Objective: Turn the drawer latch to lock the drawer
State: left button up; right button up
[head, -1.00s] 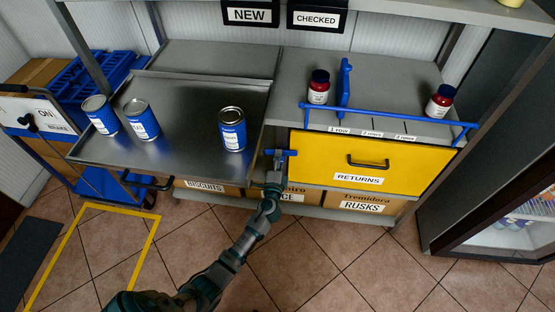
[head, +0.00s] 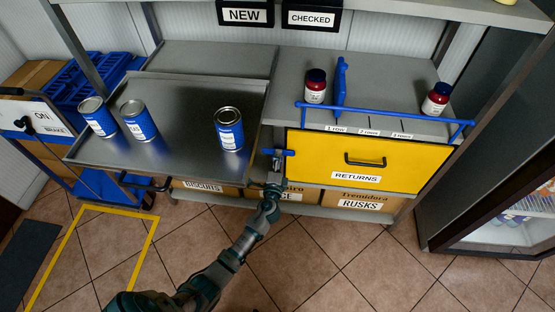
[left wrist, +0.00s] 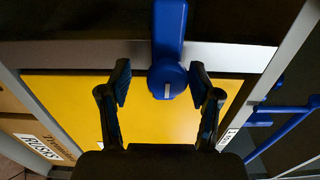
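The yellow drawer (head: 410,165) with a RETURNS label sits under the shelf, its front looking flush with the frame. The blue latch (head: 286,153) is at the drawer's left edge, its arm lying about level in the head view. In the left wrist view the latch (left wrist: 168,80) shows a round hub with a white mark and an arm reaching to the top edge. My left gripper (head: 277,172) is at the latch. In the wrist view its fingers (left wrist: 161,84) are apart, one on each side of the hub; firm contact is not visible. My right gripper is not in view.
A metal tray (head: 185,163) with blue cans stands left of the latch. Two red jars (head: 315,86) and a blue rail (head: 385,113) are above the drawer. Boxes (head: 365,202) sit below. A glass-door cabinet (head: 490,200) stands at the right.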

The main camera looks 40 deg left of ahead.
pick_arm(q)
jog(key=shift+a+r, duration=0.1)
jog(key=shift+r, duration=0.1)
jog(key=shift+s, duration=0.25)
jog(key=v, duration=1.1)
jog(key=shift+s+d, duration=0.2)
jog(key=shift+d, duration=0.15)
jog(key=shift+f, duration=0.15)
